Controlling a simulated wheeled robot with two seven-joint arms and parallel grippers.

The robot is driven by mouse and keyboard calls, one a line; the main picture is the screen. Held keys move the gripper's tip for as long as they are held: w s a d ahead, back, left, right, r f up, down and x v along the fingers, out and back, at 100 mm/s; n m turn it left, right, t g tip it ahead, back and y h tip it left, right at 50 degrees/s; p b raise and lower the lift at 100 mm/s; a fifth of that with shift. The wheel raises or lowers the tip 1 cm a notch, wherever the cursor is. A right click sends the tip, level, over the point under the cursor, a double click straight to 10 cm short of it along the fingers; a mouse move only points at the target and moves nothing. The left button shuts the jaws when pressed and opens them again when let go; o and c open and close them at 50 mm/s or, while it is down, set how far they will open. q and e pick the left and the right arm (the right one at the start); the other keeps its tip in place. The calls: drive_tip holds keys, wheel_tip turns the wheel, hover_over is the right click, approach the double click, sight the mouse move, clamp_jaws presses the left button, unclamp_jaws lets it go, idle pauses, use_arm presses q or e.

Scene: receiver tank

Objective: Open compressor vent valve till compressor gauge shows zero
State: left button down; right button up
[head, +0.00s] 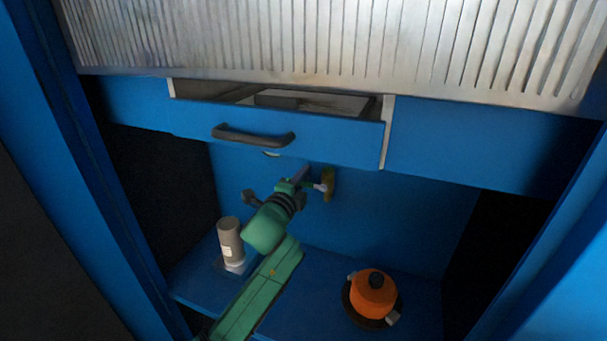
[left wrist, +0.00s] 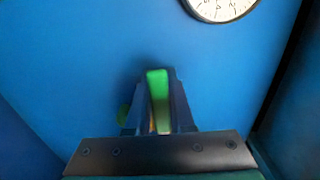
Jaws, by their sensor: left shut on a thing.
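The vent valve has a green handle (left wrist: 158,88) and a brass-coloured body (head: 329,185) on the blue back panel under the drawer. My left gripper (head: 302,183) reaches it from below in the head view. In the left wrist view its two dark fingers (left wrist: 160,105) are shut on the green handle. A round white gauge (left wrist: 222,6) is cut off at the top of that view, and I cannot read its needle. Only a pale sliver of a gauge (head: 271,154) shows under the drawer in the head view. My right gripper is not in view.
A blue drawer (head: 340,138) with a dark handle (head: 253,136) stands partly open above my left arm. On the blue shelf (head: 325,263) are a grey cylinder (head: 230,238) at left and an orange pot (head: 373,294) at right. Blue side walls flank the space.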

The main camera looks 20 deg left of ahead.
use_arm(q)
drive_tip(key=shift+f, duration=0.2)
idle(0.3)
drive_tip(key=c, duration=0.8)
unclamp_jaws()
drive_tip(key=shift+r, duration=0.1)
drive_tip(key=s, duration=0.9)
drive_tip(key=s+a, duration=0.1)
drive_tip(key=s, duration=0.4)
drive_tip(key=shift+s+b, duration=0.25)
drive_tip(key=shift+b, duration=0.05)
